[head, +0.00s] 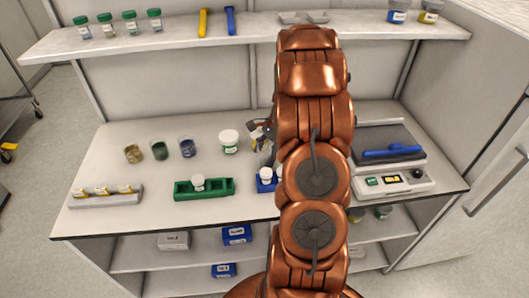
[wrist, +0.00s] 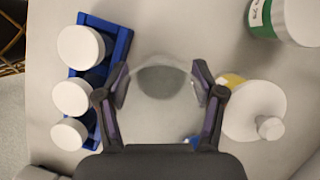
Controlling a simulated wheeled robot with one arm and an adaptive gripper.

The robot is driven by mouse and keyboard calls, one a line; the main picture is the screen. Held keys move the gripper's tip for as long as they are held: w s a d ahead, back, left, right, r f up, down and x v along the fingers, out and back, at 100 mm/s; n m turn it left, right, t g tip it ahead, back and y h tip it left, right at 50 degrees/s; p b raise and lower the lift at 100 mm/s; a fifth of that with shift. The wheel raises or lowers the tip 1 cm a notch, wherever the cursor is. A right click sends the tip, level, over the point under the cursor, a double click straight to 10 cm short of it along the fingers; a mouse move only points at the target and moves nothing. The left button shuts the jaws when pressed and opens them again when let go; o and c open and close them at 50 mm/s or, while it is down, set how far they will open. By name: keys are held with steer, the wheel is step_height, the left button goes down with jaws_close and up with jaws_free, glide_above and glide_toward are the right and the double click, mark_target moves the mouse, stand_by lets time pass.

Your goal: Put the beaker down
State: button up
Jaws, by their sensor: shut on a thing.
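The beaker (wrist: 160,88) is clear glass and shows from above in the wrist view, with a grey round area at its far end. My gripper (wrist: 160,80) is shut on it, one finger on each side. Whether the beaker's base touches the bench cannot be told. In the head view my arm hides most of the gripper and the beaker, left of the arm over the bench (head: 115,215).
A blue rack (wrist: 122,48) with white-capped bottles stands close left of the gripper in the wrist view. A white-topped bottle (wrist: 254,108) stands close right; a green-labelled jar (wrist: 290,20) is far right. The head view shows a green rack (head: 215,190) and scale (head: 405,183).

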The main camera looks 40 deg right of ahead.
steer(key=shift+f, duration=0.1)
steer(key=o, duration=1.2)
steer(key=b+v, duration=0.4)
steer(key=v, duration=0.8)
